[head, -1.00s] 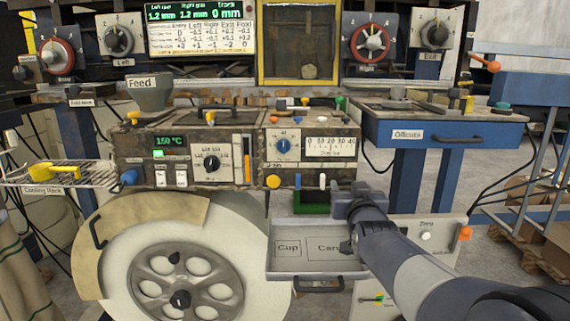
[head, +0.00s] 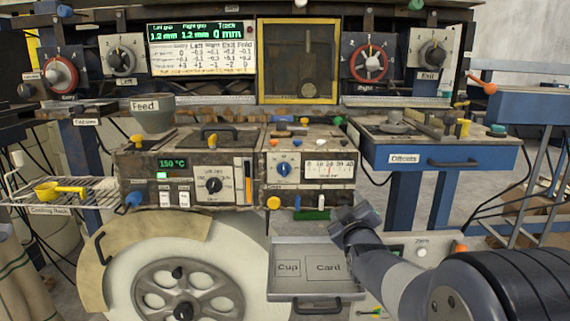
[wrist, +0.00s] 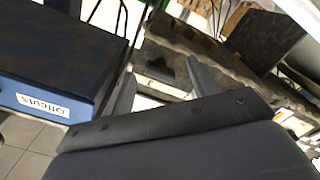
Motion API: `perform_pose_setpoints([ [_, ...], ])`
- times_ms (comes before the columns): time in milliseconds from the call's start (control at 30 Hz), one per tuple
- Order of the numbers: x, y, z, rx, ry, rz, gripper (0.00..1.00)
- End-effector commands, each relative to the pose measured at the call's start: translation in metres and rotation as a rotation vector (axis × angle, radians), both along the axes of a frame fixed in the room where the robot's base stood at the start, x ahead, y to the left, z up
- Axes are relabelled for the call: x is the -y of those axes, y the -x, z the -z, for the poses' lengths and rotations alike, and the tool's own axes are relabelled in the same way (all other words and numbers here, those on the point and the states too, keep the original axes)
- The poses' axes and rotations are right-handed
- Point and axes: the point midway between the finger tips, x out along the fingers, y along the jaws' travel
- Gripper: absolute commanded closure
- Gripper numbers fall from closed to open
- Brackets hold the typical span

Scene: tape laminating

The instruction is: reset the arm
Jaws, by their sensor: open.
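My arm reaches in from the lower right in the head view. My gripper (head: 352,218) is near the back right corner of a grey tray (head: 317,286) marked Cup and Card. In the wrist view, my gripper (wrist: 160,85) shows two dark fingers spread apart, with nothing seen held between them. The tray's two marked spaces look empty.
The machine front with knobs and a control panel (head: 190,178) stands close behind my gripper. A blue Offcuts drawer (head: 470,157) is to the right, also in the wrist view (wrist: 45,100). A large wheel (head: 180,285) and a cooling rack (head: 45,197) are left.

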Motion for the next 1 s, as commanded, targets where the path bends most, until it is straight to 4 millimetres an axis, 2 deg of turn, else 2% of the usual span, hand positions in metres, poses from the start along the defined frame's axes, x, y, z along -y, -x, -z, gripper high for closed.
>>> perform_pose_setpoints([
  [167,0.0,0.0,-0.003,-0.003,0.143,0.0,0.44],
  [600,0.0,0.073,0.0,0.0,0.153,0.0,0.44],
  [800,0.0,0.093,0.0,0.0,0.152,0.0,0.44],
  [1000,0.0,0.1,0.0,0.0,0.152,0.0,0.44],
])
